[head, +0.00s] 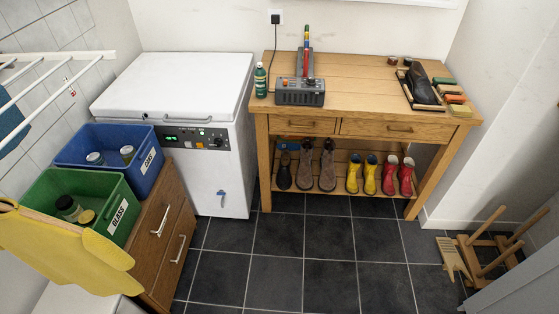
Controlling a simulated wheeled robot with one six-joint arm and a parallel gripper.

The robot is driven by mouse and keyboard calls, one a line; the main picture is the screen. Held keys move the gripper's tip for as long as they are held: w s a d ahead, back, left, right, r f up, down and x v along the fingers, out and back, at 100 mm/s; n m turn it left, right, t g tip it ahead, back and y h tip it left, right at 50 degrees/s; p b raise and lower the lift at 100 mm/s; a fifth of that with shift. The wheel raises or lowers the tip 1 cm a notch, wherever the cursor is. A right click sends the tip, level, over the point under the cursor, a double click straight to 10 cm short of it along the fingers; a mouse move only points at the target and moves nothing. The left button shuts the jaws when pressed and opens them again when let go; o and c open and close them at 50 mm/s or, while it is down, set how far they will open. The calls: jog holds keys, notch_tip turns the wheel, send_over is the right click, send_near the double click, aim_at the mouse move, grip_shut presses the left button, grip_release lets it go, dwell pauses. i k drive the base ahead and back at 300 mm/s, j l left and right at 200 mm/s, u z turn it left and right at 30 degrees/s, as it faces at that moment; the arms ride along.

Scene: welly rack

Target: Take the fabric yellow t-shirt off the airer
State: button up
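The yellow fabric t-shirt (62,255) is at the lower left of the head view, cut off by the left edge. It overlaps the front of the green box in the picture, and what supports it is not visible. The airer (62,62), with white rails, is at the upper left and is also cut off by the left edge. A dark teal cloth (12,122) hangs on it. My gripper is not in view.
A blue crate (75,143) and green crate (35,185) with jars stand on a wooden cabinet (165,235). Behind are a white chest appliance (222,170) and a wooden workbench (350,85) with footwear below. A wooden rack (480,255) stands right. The dark tiled floor (330,245) is clear centrally.

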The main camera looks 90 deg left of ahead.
aim_at(65, 253)
jog(key=u, duration=4.55)
